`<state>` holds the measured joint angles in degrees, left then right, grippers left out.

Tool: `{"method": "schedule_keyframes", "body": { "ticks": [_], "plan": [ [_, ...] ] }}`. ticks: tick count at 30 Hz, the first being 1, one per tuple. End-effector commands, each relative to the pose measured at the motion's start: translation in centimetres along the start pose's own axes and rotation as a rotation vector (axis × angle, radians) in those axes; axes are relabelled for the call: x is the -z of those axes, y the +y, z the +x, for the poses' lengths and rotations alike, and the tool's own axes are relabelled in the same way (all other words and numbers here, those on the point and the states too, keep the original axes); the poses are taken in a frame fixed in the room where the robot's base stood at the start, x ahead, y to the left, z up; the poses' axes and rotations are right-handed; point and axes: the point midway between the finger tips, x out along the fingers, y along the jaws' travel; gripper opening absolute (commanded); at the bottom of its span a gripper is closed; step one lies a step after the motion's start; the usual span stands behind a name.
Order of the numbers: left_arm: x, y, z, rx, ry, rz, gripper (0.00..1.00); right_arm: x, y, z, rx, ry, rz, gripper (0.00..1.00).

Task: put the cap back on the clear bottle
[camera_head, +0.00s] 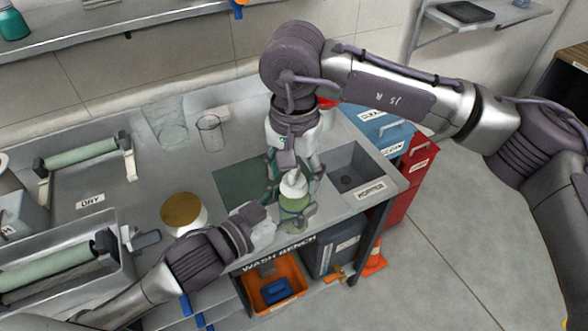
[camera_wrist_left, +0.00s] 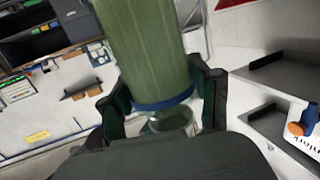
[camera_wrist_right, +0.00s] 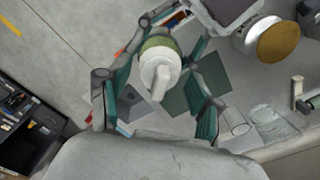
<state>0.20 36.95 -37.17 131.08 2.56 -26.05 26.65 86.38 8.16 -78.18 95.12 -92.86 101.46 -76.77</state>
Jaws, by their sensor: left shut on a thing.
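The bottle (camera_head: 295,204), with a green body and a white spouted cap (camera_head: 294,185) at its top, stands upright near the bench's front edge. My left gripper (camera_head: 283,218) is shut on its body from the left. In the left wrist view the green body (camera_wrist_left: 150,50) fills the space between the fingers, with a blue band at its end. My right gripper (camera_head: 295,172) comes from above, its fingers spread either side of the bottle top. In the right wrist view the white cap (camera_wrist_right: 160,72) lies between the open fingers, apart from them. I cannot tell whether the cap is fully seated.
A dark green mat (camera_head: 232,178) and a sink (camera_head: 345,160) flank the bottle. A jar with a brown lid (camera_head: 181,209) stands left, near my left arm. A glass beaker (camera_head: 210,134) stands behind. An orange bin (camera_head: 290,275) sits under the bench.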

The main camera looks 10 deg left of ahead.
Motion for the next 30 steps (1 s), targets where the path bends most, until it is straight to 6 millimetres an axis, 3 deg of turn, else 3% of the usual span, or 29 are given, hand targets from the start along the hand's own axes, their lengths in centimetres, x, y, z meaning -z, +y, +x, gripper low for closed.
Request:
{"method": "schedule_keyframes", "body": {
  "ticks": [11, 14, 24, 30],
  "plan": [
    [0.2, 0.0, 0.0, -0.001, 0.005, 0.001, 0.00, 0.0, 0.0, -0.5, 0.001, 0.001, 0.000, 0.71],
    [0.2, 0.0, 0.0, -0.001, 0.005, 0.001, 0.00, 0.1, -0.1, -1.7, 0.003, 0.003, 0.001, 0.71],
    [0.2, 0.0, 0.0, -0.001, 0.005, 0.001, 0.00, 0.1, -0.1, -8.7, 0.002, 0.002, 0.001, 0.71],
    [0.2, 0.0, 0.0, -0.001, 0.005, 0.001, 0.00, 0.1, -0.1, -11.4, 0.001, 0.001, 0.001, 0.71]
  ]
}}
